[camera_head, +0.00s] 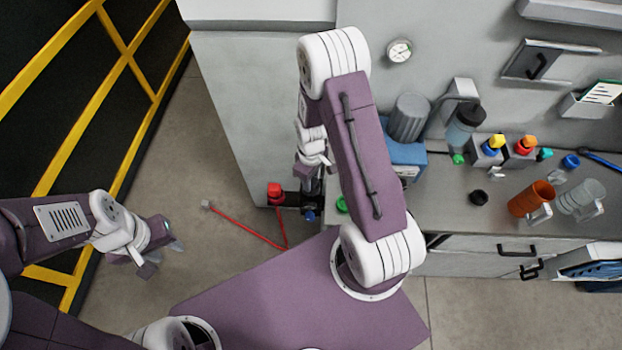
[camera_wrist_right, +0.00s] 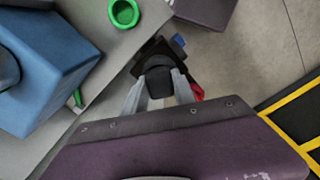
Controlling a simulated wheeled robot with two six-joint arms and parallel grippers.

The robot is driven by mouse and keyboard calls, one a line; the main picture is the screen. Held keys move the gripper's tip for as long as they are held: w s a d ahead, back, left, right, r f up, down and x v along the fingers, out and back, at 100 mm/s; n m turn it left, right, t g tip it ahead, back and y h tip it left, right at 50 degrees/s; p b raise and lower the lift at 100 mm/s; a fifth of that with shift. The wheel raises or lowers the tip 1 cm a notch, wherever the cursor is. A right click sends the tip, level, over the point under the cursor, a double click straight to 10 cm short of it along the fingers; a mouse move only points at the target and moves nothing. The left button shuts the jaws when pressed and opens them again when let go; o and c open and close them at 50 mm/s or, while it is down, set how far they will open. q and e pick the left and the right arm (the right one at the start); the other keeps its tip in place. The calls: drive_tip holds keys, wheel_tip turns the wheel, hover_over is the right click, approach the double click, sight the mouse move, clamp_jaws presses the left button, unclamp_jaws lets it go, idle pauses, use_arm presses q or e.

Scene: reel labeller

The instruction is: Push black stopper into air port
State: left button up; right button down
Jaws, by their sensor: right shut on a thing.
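In the right wrist view, my right gripper (camera_wrist_right: 158,92) is shut on the black stopper (camera_wrist_right: 158,81), with a grey finger on each side. The stopper is up against or just in front of a dark fitting (camera_wrist_right: 152,50) with blue and red parts; I cannot tell whether it is seated, and the air port's opening is hidden. In the head view, my right gripper (camera_head: 310,186) points down at the black fitting (camera_head: 295,199) by the bench's left end, partly hidden by my arm. My left gripper (camera_head: 162,256) is open and empty over the floor at left.
A red knob (camera_head: 275,190) sits on the fitting, and a red cord (camera_head: 245,224) lies below. A blue machine (camera_wrist_right: 45,65) and green ring (camera_wrist_right: 124,12) are near the right gripper.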

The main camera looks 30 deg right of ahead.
drive_tip(key=shift+s+f, duration=0.1)
idle(0.3)
drive_tip(key=c, duration=0.9)
unclamp_jaws()
wheel_tip(320, 180, up, 9)
drive_tip(key=shift+r+b, duration=0.1)
drive_tip(key=shift+b, duration=0.65)
